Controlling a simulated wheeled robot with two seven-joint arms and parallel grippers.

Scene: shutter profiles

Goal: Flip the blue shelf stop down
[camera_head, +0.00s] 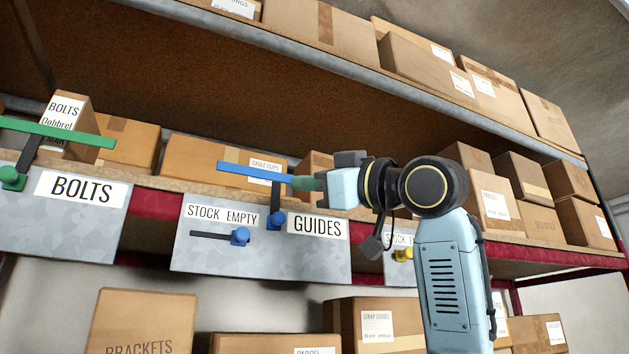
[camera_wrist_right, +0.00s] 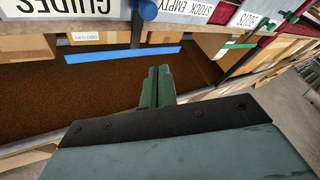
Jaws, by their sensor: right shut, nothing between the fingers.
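The blue shelf stop (camera_head: 250,174) stands raised at the shelf front above the GUIDES label. Its bar lies across the top of a dark arm that rises from a blue pivot (camera_head: 275,220). The right wrist view also shows the blue bar (camera_wrist_right: 122,54) and its round pivot (camera_wrist_right: 148,10), upside down. My right gripper (camera_head: 308,183) is shut and empty, its green fingertips by the right end of the blue bar. In the right wrist view its fingers (camera_wrist_right: 157,85) appear apart from the bar; whether they touch is unclear. My left gripper is not in view.
A raised green stop (camera_head: 60,132) stands left above the BOLTS label. A blue knob (camera_head: 240,236) with a dark sideways bar sits under STOCK EMPTY. A yellow knob (camera_head: 403,254) is partly behind my right arm. Cardboard boxes (camera_head: 200,158) fill the shelf behind the stops.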

